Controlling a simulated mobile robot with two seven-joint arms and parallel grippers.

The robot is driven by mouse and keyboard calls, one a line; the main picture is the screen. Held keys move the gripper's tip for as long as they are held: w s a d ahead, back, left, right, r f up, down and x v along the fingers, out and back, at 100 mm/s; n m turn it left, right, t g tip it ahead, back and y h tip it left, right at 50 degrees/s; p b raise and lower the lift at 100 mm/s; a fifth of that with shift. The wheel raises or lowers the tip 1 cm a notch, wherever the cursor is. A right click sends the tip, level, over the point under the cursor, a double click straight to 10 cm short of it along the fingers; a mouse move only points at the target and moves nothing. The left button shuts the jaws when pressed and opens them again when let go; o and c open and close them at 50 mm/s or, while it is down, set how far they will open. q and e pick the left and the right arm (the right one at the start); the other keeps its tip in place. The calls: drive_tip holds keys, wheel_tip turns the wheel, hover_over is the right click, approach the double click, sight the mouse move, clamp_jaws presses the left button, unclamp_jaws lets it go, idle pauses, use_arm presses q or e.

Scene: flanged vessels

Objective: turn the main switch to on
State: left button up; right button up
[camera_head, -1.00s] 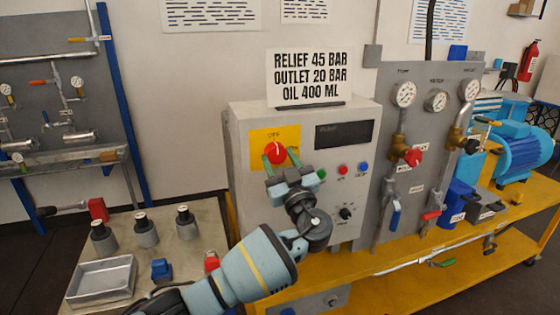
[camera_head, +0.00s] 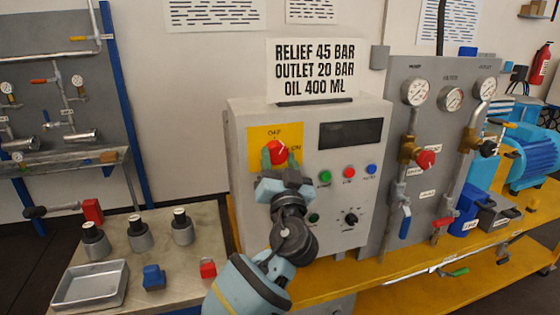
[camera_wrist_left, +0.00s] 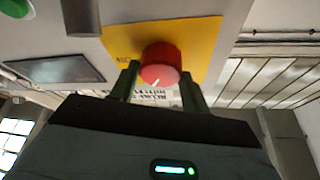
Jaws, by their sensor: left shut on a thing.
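The main switch is a red round knob (camera_head: 276,151) on a yellow plate (camera_head: 258,136) on the front of the grey control box. The plate reads OFF above the knob and ON to its right. The knob's white mark leans up and to the right, between the two words. My left gripper (camera_head: 280,159) is shut on the knob, one green finger on each side. In the left wrist view the knob (camera_wrist_left: 160,64) sits between the fingertips (camera_wrist_left: 158,80), and its white mark shows. My right gripper is not in view.
The box (camera_head: 250,205) also carries a dark display (camera_head: 350,134), several coloured buttons and a small black selector (camera_head: 351,218). A gauge panel (camera_head: 440,125) with valves stands to the right. A bench (camera_head: 135,270) with a metal tray (camera_head: 91,285) is at lower left.

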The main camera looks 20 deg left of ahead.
use_arm(q)
drive_tip(key=m+h, duration=0.1)
drive_tip(key=m, duration=0.1)
drive_tip(key=r+m+h+p, duration=0.1)
drive_tip(key=m, duration=0.1)
drive_tip(key=shift+s+p, duration=0.1)
drive_tip(key=shift+p, duration=0.2)
drive_tip(key=shift+a+f+m+h+p, duration=0.1)
drive_tip(key=shift+m+h+p, duration=0.4)
drive_tip(key=shift+m, duration=0.6)
drive_tip(key=m+h, duration=0.2)
drive_tip(key=m, duration=0.2)
drive_tip(key=shift+f, duration=0.15)
drive_tip(key=shift+m+g+h, duration=0.4)
drive_tip(key=shift+m+g, duration=0.4)
drive_tip(key=shift+m, duration=1.4)
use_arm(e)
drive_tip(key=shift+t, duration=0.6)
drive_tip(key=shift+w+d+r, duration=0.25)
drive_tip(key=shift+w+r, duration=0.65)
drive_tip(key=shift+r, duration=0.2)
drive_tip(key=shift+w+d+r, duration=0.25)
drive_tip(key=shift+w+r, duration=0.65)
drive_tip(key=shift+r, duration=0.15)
use_arm(q)
drive_tip(key=o, duration=1)
drive_tip(key=shift+s, duration=0.15)
